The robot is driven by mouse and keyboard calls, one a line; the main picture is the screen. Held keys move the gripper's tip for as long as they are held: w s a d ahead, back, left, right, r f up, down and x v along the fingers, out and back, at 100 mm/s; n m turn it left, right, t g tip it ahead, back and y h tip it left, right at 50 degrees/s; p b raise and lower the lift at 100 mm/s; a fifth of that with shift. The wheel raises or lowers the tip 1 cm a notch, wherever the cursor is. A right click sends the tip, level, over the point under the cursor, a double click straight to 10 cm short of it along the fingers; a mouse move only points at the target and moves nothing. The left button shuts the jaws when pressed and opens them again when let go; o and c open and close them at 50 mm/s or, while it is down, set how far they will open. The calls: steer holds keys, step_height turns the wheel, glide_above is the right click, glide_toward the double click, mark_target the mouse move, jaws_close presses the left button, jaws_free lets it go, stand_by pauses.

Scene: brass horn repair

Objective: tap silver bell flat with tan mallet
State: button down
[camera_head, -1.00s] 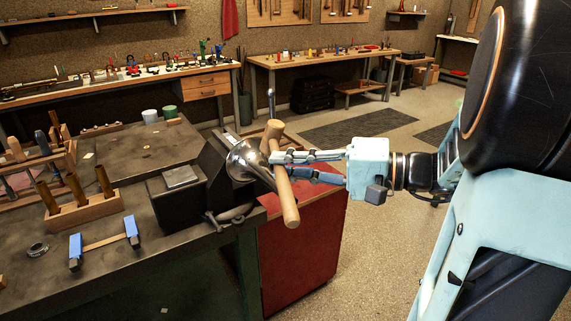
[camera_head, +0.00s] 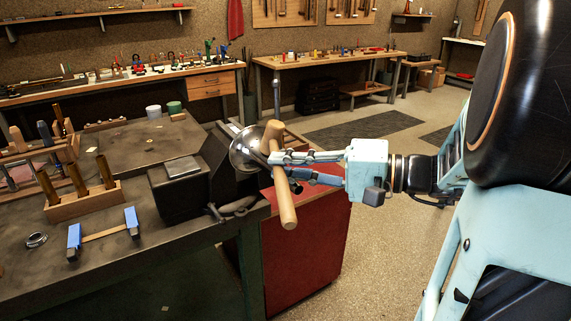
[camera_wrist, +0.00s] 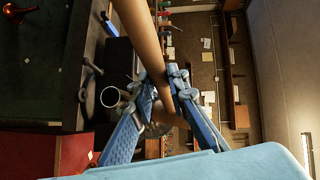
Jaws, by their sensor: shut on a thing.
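The tan mallet (camera_head: 283,200) is a long wooden piece, steeply tilted, with its lower end toward the camera. My gripper (camera_head: 278,165) is shut on it, with light-blue fingers coming in from the right. In the wrist view the mallet (camera_wrist: 142,35) runs between the two fingers (camera_wrist: 166,88). The silver bell (camera_head: 241,147) is a shiny flared metal piece at the dark vise (camera_head: 180,195) on the bench corner. The mallet's upper part overlaps the bell's right side in the head view. I cannot tell whether they touch. Mallet and fingers hide part of the bell.
The dark workbench (camera_head: 140,150) carries a wooden block with upright rods (camera_head: 85,200) and a blue-ended clamp (camera_head: 103,234). A red cabinet (camera_head: 305,245) stands below the bell. Open floor (camera_head: 400,250) lies to the right. More benches line the back wall.

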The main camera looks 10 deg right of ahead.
steer(key=shift+s+d+r+p, duration=0.1)
steer(key=shift+d+r+p, duration=0.1)
steer(key=shift+r+p, duration=0.4)
steer(key=shift+s+d+r+p, duration=0.1)
steer(key=shift+d+r+p, duration=0.1)
steer(key=shift+r+p, duration=0.35)
steer(key=shift+r, duration=0.25)
steer(key=shift+d+r, duration=0.1)
steer(key=shift+r, duration=0.2)
steer(key=shift+b, duration=0.45)
stand_by(0.8)
